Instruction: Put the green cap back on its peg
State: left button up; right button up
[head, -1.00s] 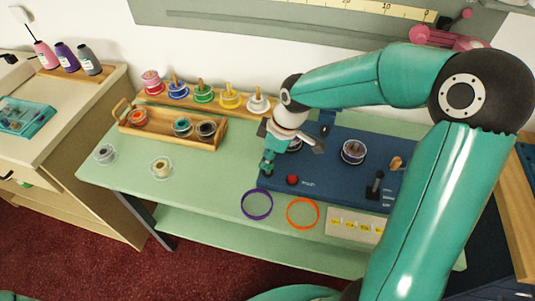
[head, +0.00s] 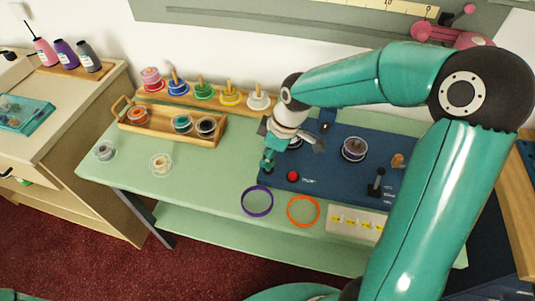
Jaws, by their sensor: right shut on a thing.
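My right gripper (head: 268,164) points down at the left edge of the blue machine (head: 335,170), left of its red button. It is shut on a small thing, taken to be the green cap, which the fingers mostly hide. A wooden rack (head: 215,104) at the back of the table holds a row of pegs with coloured bases. The green-based peg (head: 202,88) is third from the left, between the blue and yellow ones, and its wooden tip shows bare. The gripper is in front and to the right of it. My left gripper is not in view.
A wooden tray (head: 168,134) with orange, teal and black spools stands in front of the rack. A grey spool (head: 104,151) and a cream spool (head: 161,165) stand at the left. Purple (head: 257,214) and orange (head: 303,224) rings lie in front. The table between is clear.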

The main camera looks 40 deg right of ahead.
jog(key=shift+f+b, duration=0.8)
jog(key=shift+f, duration=0.2)
jog(key=o, duration=0.8)
jog(key=shift+r, duration=0.1)
jog(key=shift+r+p, duration=2.65)
jog(key=shift+r, duration=0.85)
